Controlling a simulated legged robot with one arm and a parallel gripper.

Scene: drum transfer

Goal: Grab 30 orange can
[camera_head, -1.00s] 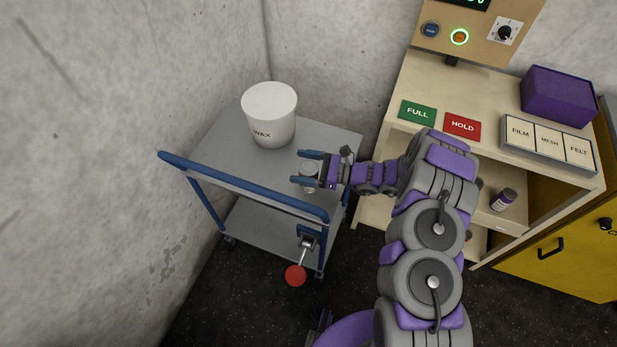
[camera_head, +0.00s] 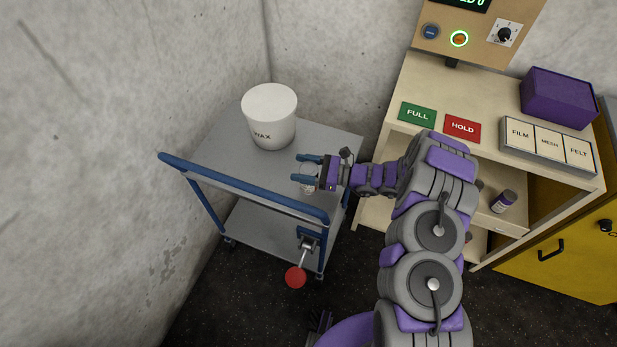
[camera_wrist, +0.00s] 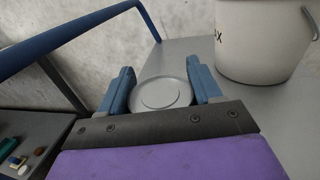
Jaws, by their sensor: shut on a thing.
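A small can with a round grey lid (camera_wrist: 162,93) stands on the top of the grey cart, near its right end. In the head view the can (camera_head: 308,169) looks pale, and its label is mostly hidden by my fingers, so I see no orange on it. My gripper (camera_head: 300,168) has its two blue fingers on either side of the can and is shut on it. In the wrist view the fingers flank the lid, left and right.
A white WAX bucket (camera_head: 270,115) stands on the cart (camera_head: 222,150) behind the can. A blue rail (camera_head: 245,187) runs along the cart's front edge. The bench (camera_head: 398,90) on the right holds FULL and HOLD cards, a purple box (camera_head: 557,97), and a small purple-labelled bottle (camera_head: 503,201) below.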

